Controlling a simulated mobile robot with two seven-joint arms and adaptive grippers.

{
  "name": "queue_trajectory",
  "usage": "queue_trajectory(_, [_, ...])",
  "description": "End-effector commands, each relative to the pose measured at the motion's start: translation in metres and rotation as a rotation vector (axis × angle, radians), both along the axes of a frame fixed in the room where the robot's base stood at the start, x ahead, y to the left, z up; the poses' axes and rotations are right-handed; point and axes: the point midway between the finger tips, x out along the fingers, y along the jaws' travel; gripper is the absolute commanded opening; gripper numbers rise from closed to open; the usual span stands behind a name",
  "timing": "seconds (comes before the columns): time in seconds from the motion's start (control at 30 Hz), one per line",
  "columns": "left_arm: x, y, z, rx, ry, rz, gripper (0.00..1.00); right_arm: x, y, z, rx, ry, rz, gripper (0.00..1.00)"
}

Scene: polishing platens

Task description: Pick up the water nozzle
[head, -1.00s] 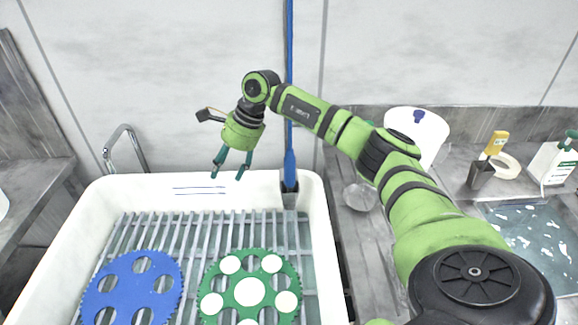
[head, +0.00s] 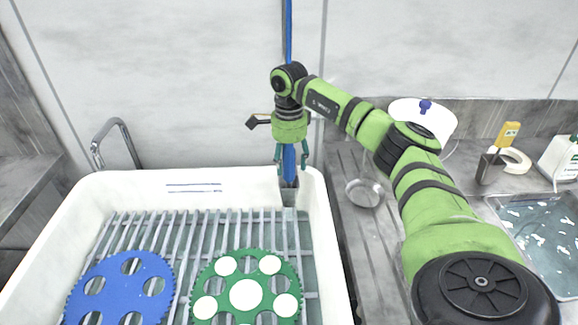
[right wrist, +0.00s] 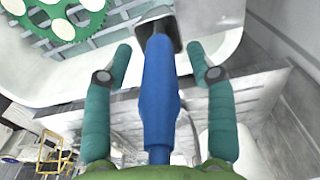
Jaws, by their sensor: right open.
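The blue water nozzle (head: 289,163) stands upright in a grey holder (head: 289,194) at the back right corner of the white sink, with its blue hose (head: 288,40) rising above it. My right gripper (head: 291,172) is open and points down, its teal fingers on either side of the nozzle. In the right wrist view the nozzle (right wrist: 160,95) runs between the two spread fingers (right wrist: 163,62), with a gap on both sides. Its tip sits in the holder. My left gripper is not in view.
The white sink (head: 70,215) holds a slatted rack with a blue disc (head: 122,290) and a green disc (head: 246,294) with white circles. To the right are a white bucket (head: 425,122), a glass vessel (head: 365,192), a yellow-handled tool (head: 507,135) and a water-filled tray (head: 540,235).

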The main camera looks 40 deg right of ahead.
Motion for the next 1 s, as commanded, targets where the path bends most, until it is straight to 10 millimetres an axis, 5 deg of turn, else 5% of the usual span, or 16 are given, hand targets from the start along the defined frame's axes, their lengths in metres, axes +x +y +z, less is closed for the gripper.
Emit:
queue_trajectory(0.2, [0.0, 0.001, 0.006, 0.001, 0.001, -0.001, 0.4, 0.0, 0.0, -0.022, 0.0, 0.0, -0.001, 0.57])
queue_trajectory(0.43, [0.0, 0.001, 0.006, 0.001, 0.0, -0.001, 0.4, 0.0, 0.0, -0.024, 0.0, -0.002, -0.001, 0.57])
queue_trajectory(0.57, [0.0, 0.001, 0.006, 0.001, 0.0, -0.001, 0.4, 0.0, 0.0, -0.024, 0.0, -0.001, -0.001, 0.05])
queue_trajectory(0.6, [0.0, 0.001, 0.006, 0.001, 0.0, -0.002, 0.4, 0.0, 0.001, -0.024, 0.0, -0.001, -0.001, 0.0])
queue_trajectory(1.0, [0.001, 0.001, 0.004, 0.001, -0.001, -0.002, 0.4, 0.0, 0.001, -0.018, 0.001, -0.004, -0.001, 0.0])
